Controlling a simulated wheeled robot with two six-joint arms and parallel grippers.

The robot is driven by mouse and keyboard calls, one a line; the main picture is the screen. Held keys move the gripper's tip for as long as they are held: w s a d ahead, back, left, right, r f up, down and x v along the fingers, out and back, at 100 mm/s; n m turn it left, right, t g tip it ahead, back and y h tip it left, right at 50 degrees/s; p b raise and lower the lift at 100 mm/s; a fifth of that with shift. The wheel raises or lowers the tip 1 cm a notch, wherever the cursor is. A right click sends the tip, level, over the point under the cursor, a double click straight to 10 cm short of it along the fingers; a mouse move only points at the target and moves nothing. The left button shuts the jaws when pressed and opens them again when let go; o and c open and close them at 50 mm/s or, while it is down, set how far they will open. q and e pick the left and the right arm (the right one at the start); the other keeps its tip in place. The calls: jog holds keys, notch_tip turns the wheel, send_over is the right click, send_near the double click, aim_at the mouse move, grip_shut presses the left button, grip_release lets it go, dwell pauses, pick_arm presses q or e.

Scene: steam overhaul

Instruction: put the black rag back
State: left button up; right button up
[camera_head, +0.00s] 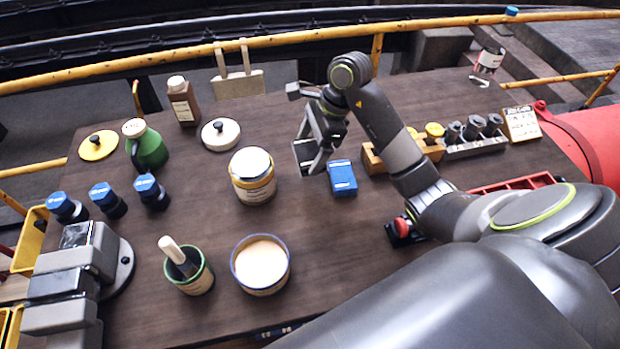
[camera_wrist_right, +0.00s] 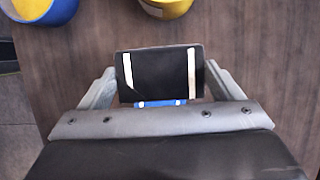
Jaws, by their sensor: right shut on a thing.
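My right gripper (camera_head: 313,158) is over the middle of the bench, to the right of the cream jar. In the right wrist view it (camera_wrist_right: 161,85) is shut on a flat, black, roughly rectangular thing with two white strips (camera_wrist_right: 160,72), which looks like the folded black rag. In the head view the held thing shows only as a small dark square (camera_head: 303,156) at the fingers. A strip of blue shows at its lower edge in the wrist view; I cannot tell what it belongs to. My left gripper is not in view.
A blue box (camera_head: 342,179) lies just right of the gripper. The cream jar (camera_head: 253,191), white lid (camera_head: 220,134) and blue-rimmed tub (camera_head: 260,284) stand left of it. A wooden block (camera_head: 374,160) and dark fittings (camera_head: 474,128) are at right. The bench's front middle (camera_head: 335,235) is clear.

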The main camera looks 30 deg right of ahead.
jog(key=f, duration=0.1)
jog(key=f+p, duration=0.1)
jog(key=f, duration=0.3)
jog(key=shift+s+d+f, duration=0.15)
jog(key=shift+s, duration=0.1)
notch_tip(320, 180, down, 4)
jog(key=shift+w+r+p, duration=0.1)
jog(key=shift+p, duration=0.7)
jog(key=shift+f+b, duration=0.3)
jog(key=shift+f, duration=0.05)
jog(key=o, duration=0.7)
jog(key=shift+r, duration=0.1)
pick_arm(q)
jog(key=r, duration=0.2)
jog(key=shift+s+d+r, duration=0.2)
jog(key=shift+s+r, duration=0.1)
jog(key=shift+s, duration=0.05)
